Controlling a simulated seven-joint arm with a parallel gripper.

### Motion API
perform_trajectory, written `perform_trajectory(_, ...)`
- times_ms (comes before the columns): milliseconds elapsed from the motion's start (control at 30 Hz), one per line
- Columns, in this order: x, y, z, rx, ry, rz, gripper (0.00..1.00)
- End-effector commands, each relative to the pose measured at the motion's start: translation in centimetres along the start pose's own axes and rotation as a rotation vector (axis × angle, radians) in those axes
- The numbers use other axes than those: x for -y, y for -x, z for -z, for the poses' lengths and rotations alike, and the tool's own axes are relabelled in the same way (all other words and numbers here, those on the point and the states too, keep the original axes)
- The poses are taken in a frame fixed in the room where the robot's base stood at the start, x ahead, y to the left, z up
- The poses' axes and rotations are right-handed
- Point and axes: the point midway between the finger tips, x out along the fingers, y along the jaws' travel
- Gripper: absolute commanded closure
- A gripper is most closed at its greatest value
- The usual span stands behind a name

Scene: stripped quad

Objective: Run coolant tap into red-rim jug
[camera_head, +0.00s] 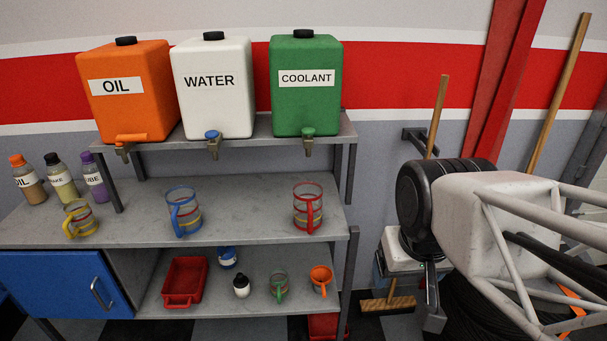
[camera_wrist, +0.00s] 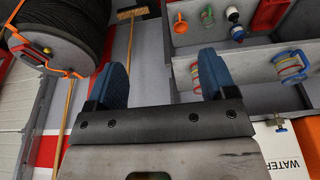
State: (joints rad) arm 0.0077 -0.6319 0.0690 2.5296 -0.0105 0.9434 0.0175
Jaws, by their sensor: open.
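The green coolant tank (camera_head: 306,105) stands on the raised shelf, right of the water tank. Its tap (camera_head: 308,132) has a green handle and a spout pointing down. The red-rim jug (camera_head: 307,206) is clear with red bands and handle, upright on the counter roughly below that tap. I see no liquid in it. In the wrist view the red-rim jug (camera_wrist: 196,76) is partly hidden behind a finger. My gripper (camera_wrist: 161,64) is open and empty, its blue fingertips wide apart. I cannot make it out in the head view. The coolant tank is not visible in the wrist view.
An orange oil tank (camera_head: 124,106) and a white water tank (camera_head: 212,105) share the raised shelf. A blue jug (camera_head: 184,210) and a yellow jug (camera_head: 80,219) stand on the counter. Small cups and a red tray (camera_head: 185,283) sit below. A white-framed vehicle (camera_head: 480,215) fills the right.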

Motion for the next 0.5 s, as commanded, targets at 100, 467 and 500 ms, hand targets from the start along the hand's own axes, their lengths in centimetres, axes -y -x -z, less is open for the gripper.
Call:
perform_trajectory(100, 0.1, 0.3, 0.6, 0.002, 0.0, 0.0, 0.41)
perform_trajectory(467, 0.7, 2.8, 6.0, 0.027, 0.002, 0.004, 0.96)
perform_trajectory(500, 0.8, 3.1, 6.9, 0.031, 0.002, 0.005, 1.0)
